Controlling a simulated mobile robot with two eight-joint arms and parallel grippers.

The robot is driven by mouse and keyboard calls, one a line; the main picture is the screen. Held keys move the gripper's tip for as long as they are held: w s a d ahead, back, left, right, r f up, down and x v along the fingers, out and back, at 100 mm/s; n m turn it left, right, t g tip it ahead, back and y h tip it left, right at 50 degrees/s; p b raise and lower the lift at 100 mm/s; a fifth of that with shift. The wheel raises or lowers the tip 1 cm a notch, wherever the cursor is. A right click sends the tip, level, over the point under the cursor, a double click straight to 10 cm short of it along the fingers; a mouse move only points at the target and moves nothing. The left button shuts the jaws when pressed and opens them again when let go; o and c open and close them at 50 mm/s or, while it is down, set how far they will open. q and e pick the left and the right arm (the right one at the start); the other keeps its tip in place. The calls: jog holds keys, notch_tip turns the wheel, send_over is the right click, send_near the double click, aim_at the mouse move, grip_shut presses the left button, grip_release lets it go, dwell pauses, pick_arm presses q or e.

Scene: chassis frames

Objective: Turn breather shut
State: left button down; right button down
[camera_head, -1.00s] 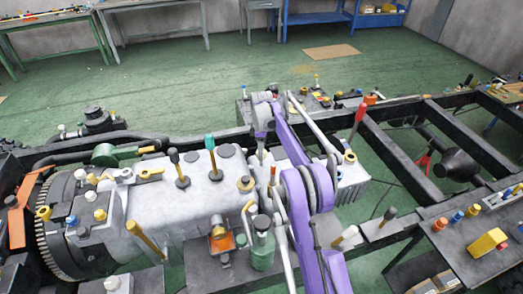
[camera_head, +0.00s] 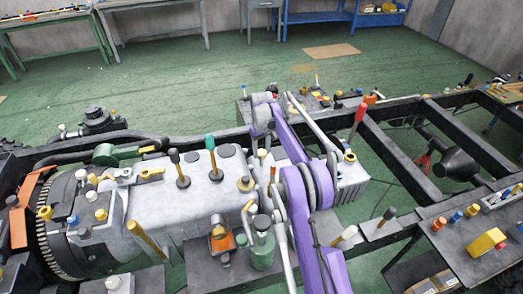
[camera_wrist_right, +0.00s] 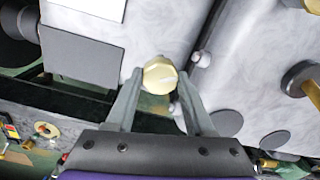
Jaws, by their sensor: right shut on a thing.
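The breather (camera_wrist_right: 159,76) is a round, pale brass knob on the grey engine casing, seen from above in the right wrist view. My right gripper (camera_wrist_right: 160,80) has one grey finger on each side of it and is shut on it. A pale ridge line shows across the knob's top. In the head view my purple right arm reaches over the engine and its gripper (camera_head: 262,158) points down, with the contact partly hidden by the arm. My left gripper is not in view.
The engine block (camera_head: 150,210) carries several brass caps and levers, including a green-topped lever (camera_head: 210,143) left of my arm. A red-handled lever (camera_head: 359,113) stands to the right. A parts table (camera_head: 470,262) is at lower right.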

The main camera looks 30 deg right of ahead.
aim_at(261, 152)
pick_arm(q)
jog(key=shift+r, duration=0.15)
pick_arm(e)
jog(key=m, duration=0.5)
jog(key=shift+m, duration=0.3)
dwell(0.3)
jog(key=shift+c, duration=1.4)
grip_release()
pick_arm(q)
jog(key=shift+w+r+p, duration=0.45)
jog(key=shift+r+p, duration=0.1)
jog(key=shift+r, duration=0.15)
pick_arm(e)
notch_tip(261, 152, up, 11)
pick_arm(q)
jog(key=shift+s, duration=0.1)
pick_arm(e)
jog(key=shift+f, duration=0.2)
